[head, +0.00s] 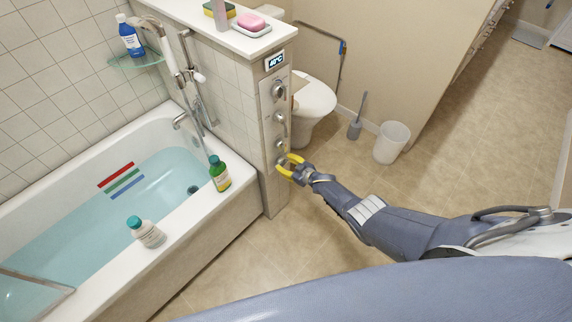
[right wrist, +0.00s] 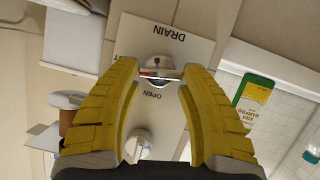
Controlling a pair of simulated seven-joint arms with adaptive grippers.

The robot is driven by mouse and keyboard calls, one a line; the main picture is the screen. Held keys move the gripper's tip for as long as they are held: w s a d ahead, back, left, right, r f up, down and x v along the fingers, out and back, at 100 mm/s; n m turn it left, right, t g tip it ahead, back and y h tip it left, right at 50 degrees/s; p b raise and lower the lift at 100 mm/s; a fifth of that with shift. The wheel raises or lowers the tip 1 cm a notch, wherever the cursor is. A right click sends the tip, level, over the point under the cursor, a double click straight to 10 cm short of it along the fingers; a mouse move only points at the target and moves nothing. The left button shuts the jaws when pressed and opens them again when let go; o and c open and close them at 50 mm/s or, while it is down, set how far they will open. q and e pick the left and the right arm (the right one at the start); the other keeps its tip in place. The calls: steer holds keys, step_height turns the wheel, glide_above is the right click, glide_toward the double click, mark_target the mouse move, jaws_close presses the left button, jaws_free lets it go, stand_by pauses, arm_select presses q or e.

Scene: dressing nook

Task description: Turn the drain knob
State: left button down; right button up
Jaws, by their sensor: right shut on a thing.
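The drain knob (right wrist: 157,66) is a small shiny metal knob on a pale panel, with the word DRAIN on one side of it and OPEN on the other, both upside down in the right wrist view. My right gripper (right wrist: 160,74) has its yellow fingers on both sides of the knob and is shut on it. In the head view my right gripper (head: 287,166) is at the lowest knob of the control panel (head: 267,131) at the tub's end and mostly hides that knob. My left gripper is not in view.
The bathtub (head: 222,199) holds bluish water, with a dark drain hole (head: 192,190). A green bottle (head: 219,174) and a white bottle (head: 146,232) stand on its rim. A toilet (head: 313,100), brush (head: 357,118) and white bin (head: 391,142) are behind.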

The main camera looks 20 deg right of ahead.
steer(key=n, duration=0.1)
steer(key=n+t+h, duration=0.1)
steer(key=n, duration=0.1)
steer(key=shift+s+a+f+h, duration=0.1)
steer(key=shift+a+h, duration=0.1)
steer(key=shift+h, duration=0.1)
steer(key=shift+n+t+h, duration=0.4)
steer(key=shift+n+t, duration=0.2)
steer(key=shift+n, duration=0.6)
steer(key=o, duration=1.2)
steer(key=shift+s+f, duration=0.1)
steer(key=shift+s, duration=0.05)
steer(key=shift+s+d, duration=0.15)
steer(key=shift+s, duration=0.2)
steer(key=v, duration=1.1)
